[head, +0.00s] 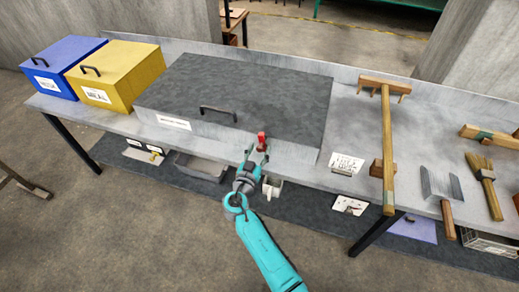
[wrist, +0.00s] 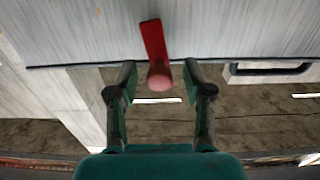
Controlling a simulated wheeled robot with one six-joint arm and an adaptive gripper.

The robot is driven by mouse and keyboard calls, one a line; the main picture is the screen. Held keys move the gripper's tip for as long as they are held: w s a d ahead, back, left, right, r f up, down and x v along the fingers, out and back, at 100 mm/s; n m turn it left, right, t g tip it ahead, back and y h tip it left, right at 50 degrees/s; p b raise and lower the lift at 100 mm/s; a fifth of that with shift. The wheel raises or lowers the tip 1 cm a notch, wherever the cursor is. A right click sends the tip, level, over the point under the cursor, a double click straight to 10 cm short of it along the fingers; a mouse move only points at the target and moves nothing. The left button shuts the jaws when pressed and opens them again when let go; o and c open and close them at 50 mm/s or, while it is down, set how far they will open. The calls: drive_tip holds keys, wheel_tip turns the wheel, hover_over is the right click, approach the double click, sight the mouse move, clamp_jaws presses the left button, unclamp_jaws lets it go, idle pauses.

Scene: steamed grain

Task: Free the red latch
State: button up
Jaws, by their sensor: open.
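The red latch (head: 262,141) is on the front face of the large grey box (head: 245,85), right of its handle. My gripper (head: 257,157) is in front of the latch with its fingers spread. In the wrist view the red latch (wrist: 154,42) is a tilted bar with a round knob (wrist: 160,75) at its end. My gripper's fingertips (wrist: 160,77) are on either side of the knob, with visible gaps, and they hold nothing. I cannot tell the depth between fingertips and knob exactly.
Blue (head: 62,65) and yellow (head: 117,73) boxes stand left of the grey box on the bench (head: 330,190). A wooden rake-like tool (head: 387,140), a scraper (head: 441,190) and a brush (head: 484,180) lie to the right. Bins sit on the shelf below.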

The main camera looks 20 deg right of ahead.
drive_tip(key=shift+w+d, duration=0.3)
drive_tip(key=shift+c, duration=0.3)
clamp_jaws()
